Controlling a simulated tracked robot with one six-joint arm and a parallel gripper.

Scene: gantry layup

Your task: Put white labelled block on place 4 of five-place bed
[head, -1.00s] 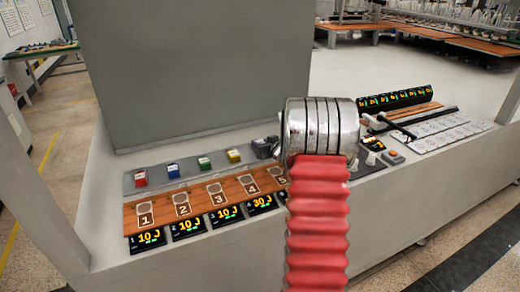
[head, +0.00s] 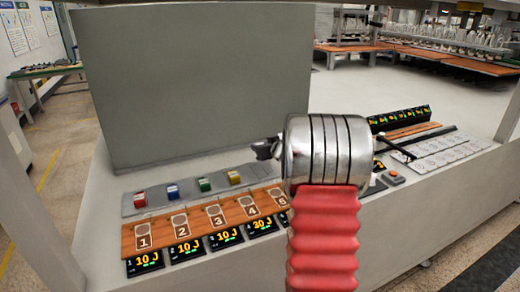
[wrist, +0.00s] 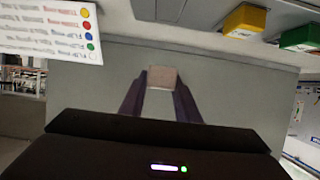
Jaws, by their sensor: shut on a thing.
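In the wrist view my gripper (wrist: 161,104) is shut on a pale, pinkish-white block (wrist: 163,77), held between the tips of its two dark purple fingers. No label shows on the face I see. In the head view my arm hides the block and most of the gripper. The five-place bed (head: 128,240) is a wooden strip with numbered outlines at the left front of the bench. Place 4 (head: 248,204) looks empty, with its number in view. Place 5 is partly covered by my arm. My gripper is apart from the bed.
Behind the bed, a grey strip holds red (head: 139,199), blue (head: 172,191), green (head: 204,184) and yellow (head: 233,177) blocks. Displays (head: 186,250) line the bed's front. A tall grey panel (head: 200,85) stands behind. A printed card (wrist: 50,30) shows in the wrist view.

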